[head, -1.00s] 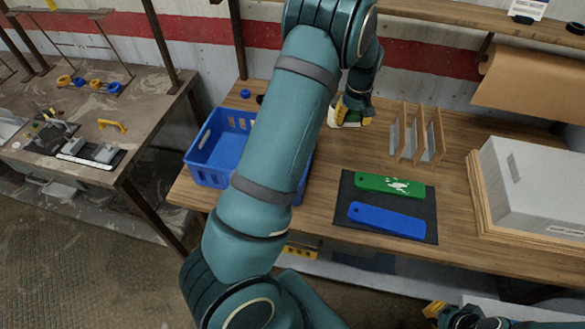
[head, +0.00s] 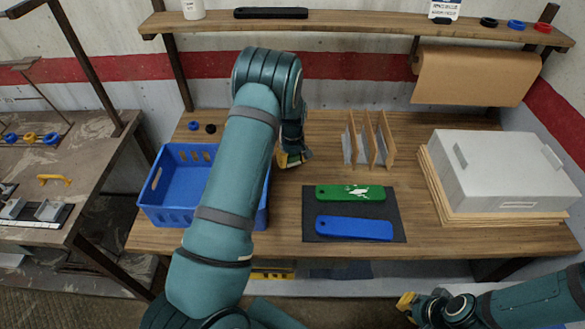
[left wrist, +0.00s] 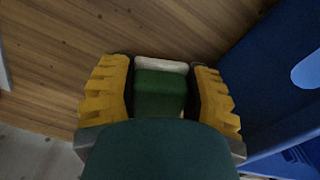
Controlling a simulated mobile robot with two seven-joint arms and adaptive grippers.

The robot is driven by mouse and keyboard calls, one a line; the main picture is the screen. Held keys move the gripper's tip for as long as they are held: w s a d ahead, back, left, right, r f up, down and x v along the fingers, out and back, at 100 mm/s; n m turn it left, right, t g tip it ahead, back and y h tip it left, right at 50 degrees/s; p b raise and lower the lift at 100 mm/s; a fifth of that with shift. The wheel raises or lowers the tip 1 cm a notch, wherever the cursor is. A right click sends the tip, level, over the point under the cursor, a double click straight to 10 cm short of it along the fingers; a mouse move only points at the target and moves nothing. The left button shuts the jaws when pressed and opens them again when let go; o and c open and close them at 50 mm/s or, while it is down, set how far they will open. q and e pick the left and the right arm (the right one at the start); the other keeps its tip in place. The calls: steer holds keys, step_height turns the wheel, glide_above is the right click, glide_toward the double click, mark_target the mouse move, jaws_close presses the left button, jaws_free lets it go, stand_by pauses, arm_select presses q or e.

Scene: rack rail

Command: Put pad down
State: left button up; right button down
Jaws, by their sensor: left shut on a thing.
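My left gripper (head: 292,159) is over the wooden bench, just right of the blue crate. In the left wrist view its yellow fingers (left wrist: 160,95) are closed on both sides of a pad (left wrist: 160,88), a green block with a whitish layer along its far edge. The pad is mostly hidden by the gripper in the head view, and I cannot tell whether it touches the bench. My right gripper (head: 407,306) is low at the front, beyond the bench's front edge; its finger gap is unclear.
A green board (head: 335,192) with a white smear and a blue board (head: 353,228) lie on a dark mat (head: 398,215). The blue crate (head: 165,213) stands left, a wooden divider rack (head: 387,140) behind the mat, a grey case (head: 490,180) right. Bare bench lies around the rack.

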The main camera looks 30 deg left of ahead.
mark_target(293, 156)
arm_select(q)
steer(key=shift+f, duration=1.95)
steer(key=shift+f, duration=0.2)
steer(key=o, duration=1.2)
steer(key=shift+r, duration=0.1)
step_height(293, 156, up, 8)
steer(key=shift+f, duration=0.15)
steer(key=shift+s, duration=0.1)
